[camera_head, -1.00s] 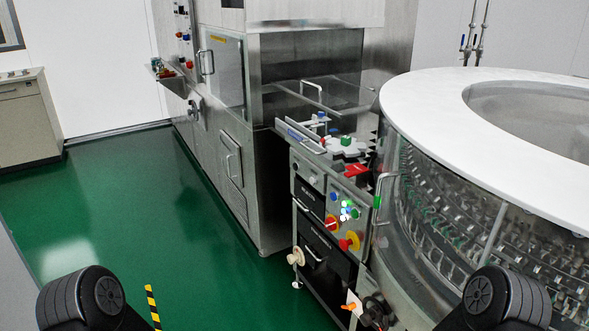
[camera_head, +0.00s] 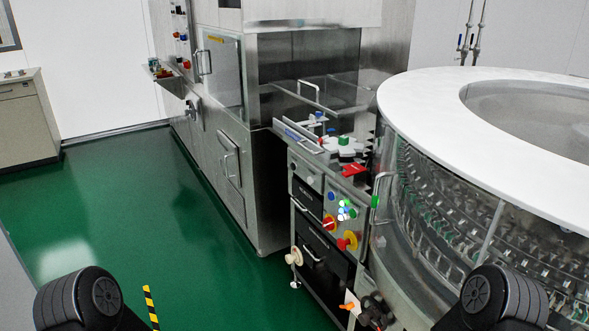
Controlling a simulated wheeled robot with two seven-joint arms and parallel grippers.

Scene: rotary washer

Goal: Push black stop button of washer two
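The round washer (camera_head: 432,108) with a white top rim and clear side wall stands at the right. A control panel (camera_head: 360,224) is on the steel cabinet at its left. It carries a blue button (camera_head: 331,196), lit green and white buttons (camera_head: 345,208), and red knobs on yellow plates, one of them lower right (camera_head: 347,242). I cannot make out a black button on it at this size, nor a label telling which washer is number two. Neither gripper is in view; only black rounded parts of my arms show at the bottom left and bottom right.
A large steel machine (camera_head: 250,150) stands behind the cabinet, with its own buttons (camera_head: 182,37) at upper left. A beige cabinet (camera_head: 28,120) is at far left. A door handle (camera_head: 377,195) juts out beside the panel.

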